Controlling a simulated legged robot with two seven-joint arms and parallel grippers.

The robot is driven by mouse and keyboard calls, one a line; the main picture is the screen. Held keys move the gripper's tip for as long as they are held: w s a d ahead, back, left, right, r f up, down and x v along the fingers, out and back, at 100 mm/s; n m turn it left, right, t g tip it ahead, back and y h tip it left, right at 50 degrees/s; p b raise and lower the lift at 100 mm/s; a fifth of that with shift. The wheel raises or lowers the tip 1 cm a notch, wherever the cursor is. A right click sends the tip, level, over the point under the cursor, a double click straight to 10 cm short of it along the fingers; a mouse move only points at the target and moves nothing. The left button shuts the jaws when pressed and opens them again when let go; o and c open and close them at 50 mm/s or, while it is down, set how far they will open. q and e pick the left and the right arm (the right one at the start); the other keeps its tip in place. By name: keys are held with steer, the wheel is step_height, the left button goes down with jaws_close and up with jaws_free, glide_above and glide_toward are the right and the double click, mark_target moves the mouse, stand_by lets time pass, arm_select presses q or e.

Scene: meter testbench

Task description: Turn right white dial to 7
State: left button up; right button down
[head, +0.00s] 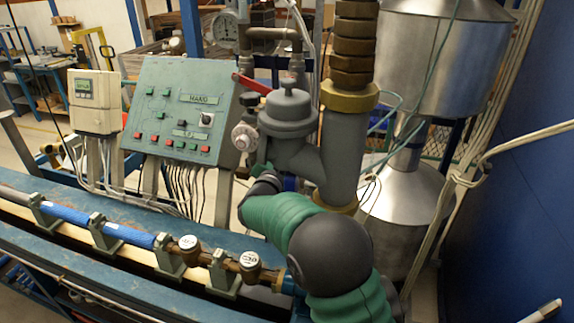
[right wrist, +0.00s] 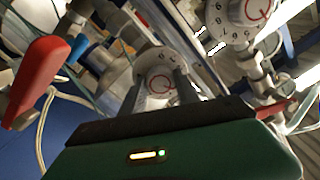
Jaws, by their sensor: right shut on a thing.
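Two white dials with dark numerals round the rim and a red ring mark on the face show in the right wrist view. One dial (right wrist: 157,68) sits between the fingers of my right gripper (right wrist: 160,86), which is shut on it. The other dial (right wrist: 240,18) is at the upper right, apart from the gripper. I cannot read the held dial's setting. In the head view one white dial (head: 243,137) shows on the grey pipework, beside my right gripper (head: 266,176); the fingertips and the held dial are hidden there. My left gripper is not in view.
A grey valve body (head: 288,118) and thick pipe (head: 343,150) rise close to my right arm. A blue pipe (head: 126,234) runs along the bench; a red handle (right wrist: 45,62) shows in the wrist view.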

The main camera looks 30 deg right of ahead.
steer(key=shift+s+a+f+m+b, duration=0.1)
steer(key=shift+f+m+b, duration=0.05)
steer(key=shift+m+b, duration=3.1)
steer(key=shift+w+d+f+m+b, duration=0.1)
steer(key=shift+f+m+b, duration=0.1)
steer(key=shift+m+b, duration=3.1)
steer(key=shift+s+a+f+m+b, duration=0.1)
steer(key=shift+f+m+b, duration=0.05)
steer(key=shift+m+b, duration=3.1)
steer(key=shift+m, duration=0.4)
steer(key=shift+r, duration=0.1)
steer(key=c, duration=1)
jaws_free()
steer(key=shift+c, duration=0.2)
steer(key=shift+o, duration=0.7)
steer(key=shift+r+p, duration=0.1)
steer(key=shift+p, duration=0.2)
steer(key=shift+r, duration=0.1)
